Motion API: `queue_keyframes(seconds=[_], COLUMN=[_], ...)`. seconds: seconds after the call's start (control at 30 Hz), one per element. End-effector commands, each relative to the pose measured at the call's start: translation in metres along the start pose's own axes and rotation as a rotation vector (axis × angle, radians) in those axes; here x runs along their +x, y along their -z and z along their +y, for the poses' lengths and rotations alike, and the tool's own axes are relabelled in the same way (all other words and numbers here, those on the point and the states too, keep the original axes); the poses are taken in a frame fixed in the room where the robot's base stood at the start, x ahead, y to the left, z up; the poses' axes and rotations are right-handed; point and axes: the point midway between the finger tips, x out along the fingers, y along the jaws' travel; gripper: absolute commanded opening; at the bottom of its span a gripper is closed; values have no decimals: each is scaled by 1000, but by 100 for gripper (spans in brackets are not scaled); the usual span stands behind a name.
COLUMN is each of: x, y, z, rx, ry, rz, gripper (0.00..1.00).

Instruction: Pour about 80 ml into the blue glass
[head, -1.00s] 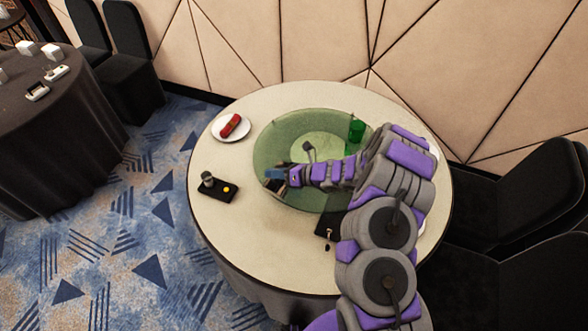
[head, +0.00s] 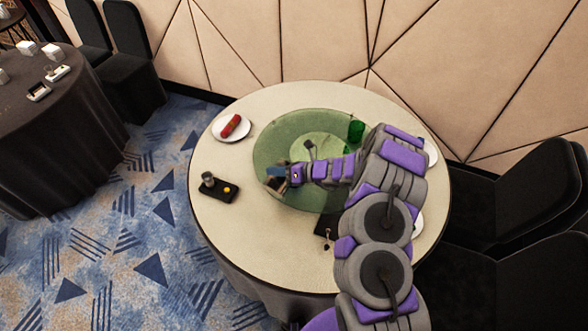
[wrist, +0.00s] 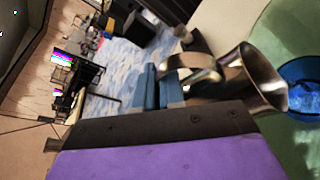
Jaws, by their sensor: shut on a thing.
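My gripper (head: 273,181) is over the left part of the green turntable in the head view. In the wrist view its blue fingers (wrist: 164,90) are shut on the handle of a shiny metal jug (wrist: 252,80). The jug's wide mouth points toward the blue glass (wrist: 300,86), whose rim is close beside the lip. Something pale and bluish shows inside the glass, but its level cannot be told. No stream is clearly visible between them. The blue glass is not clearly seen in the head view.
The glass turntable (head: 272,140) stands on a round cream table (head: 215,238). A green glass (head: 356,130) is on its far right. A white plate (head: 218,131) with a red item and a black tray (head: 218,195) with a small cup stand on the left. Chairs flank the table.

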Motion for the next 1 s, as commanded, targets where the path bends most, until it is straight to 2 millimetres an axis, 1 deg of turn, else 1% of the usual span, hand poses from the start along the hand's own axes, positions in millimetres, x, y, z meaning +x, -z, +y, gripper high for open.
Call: queue_keyframes(seconds=[1.0], x=[-6], y=[-12], z=[-6], rx=[60], ry=[-28], rz=[-5], gripper=[0])
